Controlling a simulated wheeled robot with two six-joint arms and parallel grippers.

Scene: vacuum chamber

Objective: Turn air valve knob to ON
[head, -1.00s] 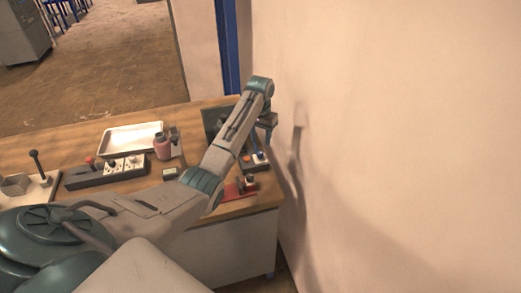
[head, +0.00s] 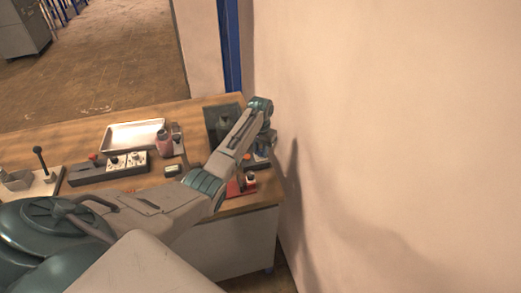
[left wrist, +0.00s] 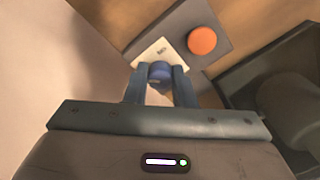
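The air valve knob is a blue round knob (left wrist: 160,72) in the left wrist view, beside a cream label plate (left wrist: 146,56) whose print is too blurred to read. My left gripper (left wrist: 160,80) has one finger on each side of the knob. No clear gap shows between the fingers and the knob, so it looks shut on it. In the head view my left gripper (head: 263,146) is low over the right end of the bench and mostly hides the knob. My right gripper is not in view.
An orange-red button (left wrist: 202,41) sits on a grey box near the knob. A dark device (left wrist: 285,105) stands to the right. In the head view the wall (head: 390,150) is close on the right. A metal tray (head: 134,136), pink bottle (head: 161,141) and control box (head: 126,163) stand left.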

